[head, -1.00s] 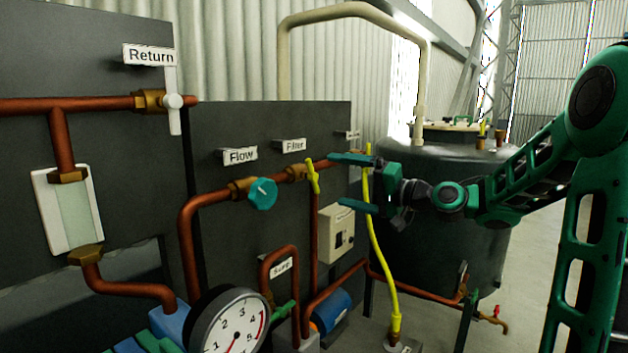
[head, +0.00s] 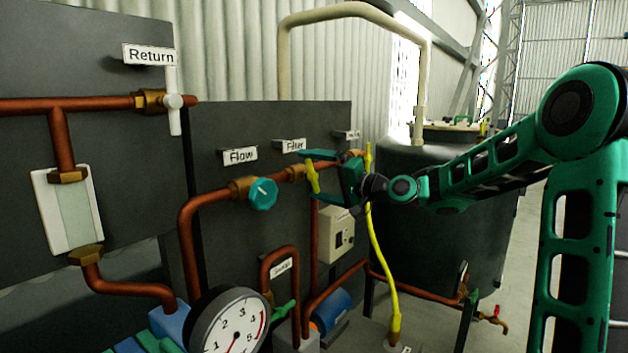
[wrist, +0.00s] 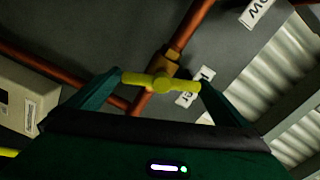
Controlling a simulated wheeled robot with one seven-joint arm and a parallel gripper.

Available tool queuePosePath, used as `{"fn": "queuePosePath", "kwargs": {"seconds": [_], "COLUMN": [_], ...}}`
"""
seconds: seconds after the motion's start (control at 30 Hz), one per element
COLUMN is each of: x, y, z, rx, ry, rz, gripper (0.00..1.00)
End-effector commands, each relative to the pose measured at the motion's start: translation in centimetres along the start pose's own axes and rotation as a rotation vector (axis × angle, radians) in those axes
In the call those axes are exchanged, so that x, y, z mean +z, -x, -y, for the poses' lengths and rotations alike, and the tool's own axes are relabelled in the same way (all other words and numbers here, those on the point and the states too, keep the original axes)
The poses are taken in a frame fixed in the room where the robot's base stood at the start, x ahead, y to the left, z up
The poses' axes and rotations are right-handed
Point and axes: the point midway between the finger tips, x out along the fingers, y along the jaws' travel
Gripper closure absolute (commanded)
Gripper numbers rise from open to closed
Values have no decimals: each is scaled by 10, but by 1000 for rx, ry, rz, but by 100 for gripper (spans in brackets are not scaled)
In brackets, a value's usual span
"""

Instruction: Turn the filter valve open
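The filter valve has a yellow bar handle (head: 313,177) on a brass body (head: 295,173), below the "Filter" label (head: 290,145). In the head view the handle stands near upright, tilted slightly. My gripper (head: 315,175) is open, its two green fingers above and below the handle. In the wrist view the yellow handle (wrist: 160,82) spans the gap between the fingertips (wrist: 158,82), one finger near each end of the bar. I cannot tell whether the fingers touch it.
A turquoise flow valve knob (head: 262,193) sits just left of the filter valve. A yellow hose (head: 376,235) hangs to the right, in front of a dark tank (head: 440,240). A white control box (head: 336,232) is below. Copper pipes run along the dark panel.

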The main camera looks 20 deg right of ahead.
Motion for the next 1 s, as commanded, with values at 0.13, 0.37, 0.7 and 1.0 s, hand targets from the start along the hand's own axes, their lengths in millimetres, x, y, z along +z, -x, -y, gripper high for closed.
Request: {"fn": "queuePosePath", "kwargs": {"seconds": [0.13, 0.37, 0.7, 1.0], "x": [0, 0, 1, 1], "y": [0, 1, 1, 1], "z": [0, -1, -2, -1], "rx": [1, 3, 6, 7], "ry": [0, 7, 145, 410], "rz": [0, 0, 2, 3], "gripper": [36, 36, 36, 36]}}
